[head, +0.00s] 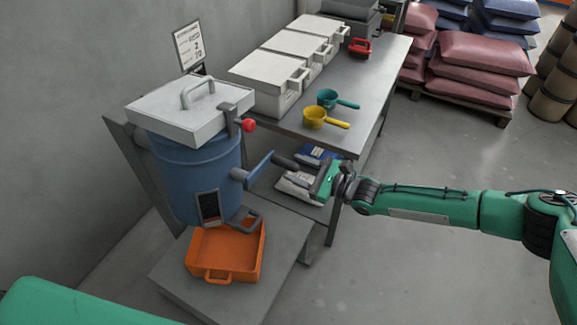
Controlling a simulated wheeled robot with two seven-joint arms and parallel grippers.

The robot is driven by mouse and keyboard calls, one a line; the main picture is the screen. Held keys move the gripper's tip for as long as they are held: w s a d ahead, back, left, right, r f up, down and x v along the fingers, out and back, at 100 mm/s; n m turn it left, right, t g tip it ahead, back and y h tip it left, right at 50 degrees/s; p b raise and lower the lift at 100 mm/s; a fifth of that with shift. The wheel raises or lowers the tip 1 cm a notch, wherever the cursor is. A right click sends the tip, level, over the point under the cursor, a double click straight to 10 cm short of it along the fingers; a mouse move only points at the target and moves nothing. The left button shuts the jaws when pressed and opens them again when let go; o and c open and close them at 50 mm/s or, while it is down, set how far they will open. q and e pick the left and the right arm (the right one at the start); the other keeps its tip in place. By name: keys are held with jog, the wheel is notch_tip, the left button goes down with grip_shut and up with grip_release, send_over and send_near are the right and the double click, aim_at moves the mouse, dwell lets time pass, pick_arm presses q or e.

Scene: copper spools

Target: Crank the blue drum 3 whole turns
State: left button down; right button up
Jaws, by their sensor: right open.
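The blue drum (195,172) stands upright in its grey frame at the left, under a light grey lid with a handle (195,105). Its blue crank arm (258,165) sticks out from the right side, slanting up and to the right. A dark crank grip (286,162) points right from the arm's end. My right gripper (309,172) is open at the outer end of this grip. I cannot tell whether the grip lies between the fingers or touches them. My left gripper is out of the picture.
An orange tray (212,277) sits on a grey platform below the drum. A red knob (249,125) is by the lid. A grey table (352,85) holds white boxes and a teal (327,98) and a yellow scoop (314,118). Bags lie on its lower shelf.

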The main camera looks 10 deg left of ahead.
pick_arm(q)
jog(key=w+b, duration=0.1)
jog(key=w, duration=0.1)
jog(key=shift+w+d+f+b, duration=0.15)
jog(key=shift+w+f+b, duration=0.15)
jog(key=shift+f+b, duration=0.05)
pick_arm(e)
jog(key=v, duration=1)
